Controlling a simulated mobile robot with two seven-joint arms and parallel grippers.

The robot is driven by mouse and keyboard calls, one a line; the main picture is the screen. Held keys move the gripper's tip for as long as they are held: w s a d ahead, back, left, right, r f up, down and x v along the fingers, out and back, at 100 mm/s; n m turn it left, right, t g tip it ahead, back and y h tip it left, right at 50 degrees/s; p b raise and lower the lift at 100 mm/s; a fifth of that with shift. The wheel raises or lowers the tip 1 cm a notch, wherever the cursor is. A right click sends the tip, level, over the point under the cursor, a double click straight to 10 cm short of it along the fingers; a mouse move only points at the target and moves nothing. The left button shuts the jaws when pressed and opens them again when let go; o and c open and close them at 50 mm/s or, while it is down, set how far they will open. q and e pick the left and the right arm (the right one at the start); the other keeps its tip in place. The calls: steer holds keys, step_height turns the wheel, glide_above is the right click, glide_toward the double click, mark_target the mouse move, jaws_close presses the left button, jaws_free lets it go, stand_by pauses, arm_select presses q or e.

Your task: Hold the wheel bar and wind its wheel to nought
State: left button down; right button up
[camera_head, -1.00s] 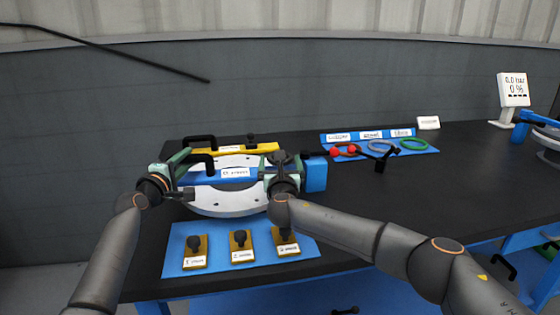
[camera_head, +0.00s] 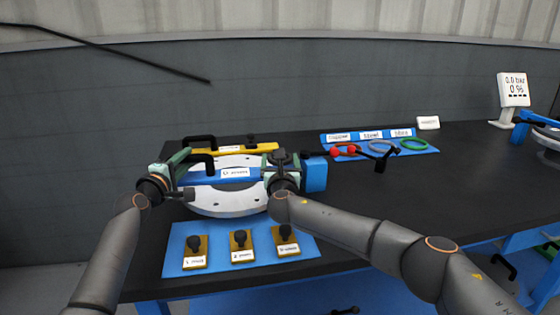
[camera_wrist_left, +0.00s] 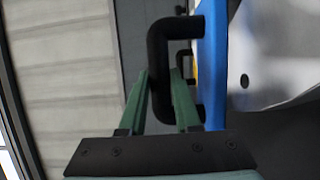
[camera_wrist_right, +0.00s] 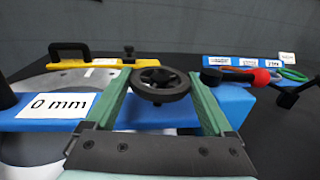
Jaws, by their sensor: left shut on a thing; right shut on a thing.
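The wheel bar (camera_head: 212,178) is a blue bar lying across pale metal flange parts.
A yellow bar (camera_head: 262,148) with a black handle lies behind. A blue tray in front holds several labelled yellow blocks (camera_head: 241,246). A blue rack (camera_head: 431,150) with coloured rings and a red-and-black tool (camera_head: 351,150) stand right. A gauge display (camera_head: 513,90) is far right.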

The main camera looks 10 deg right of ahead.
steer(key=shift+c, duration=1.3)
steer(key=shift+d+n+y, duration=0.25)
steer(key=shift+n+y, duration=0.25)
steer(key=shift+y, duration=0.3)
steer(key=n+y, duration=0.3)
steer(key=y, duration=0.2)
steer(key=shift+n, duration=0.3)
steer(key=shift+y, duration=0.3)
steer(key=o, duration=1.1)
steer(key=shift+s, duration=0.15)
steer(key=shift+v, duration=5.9)
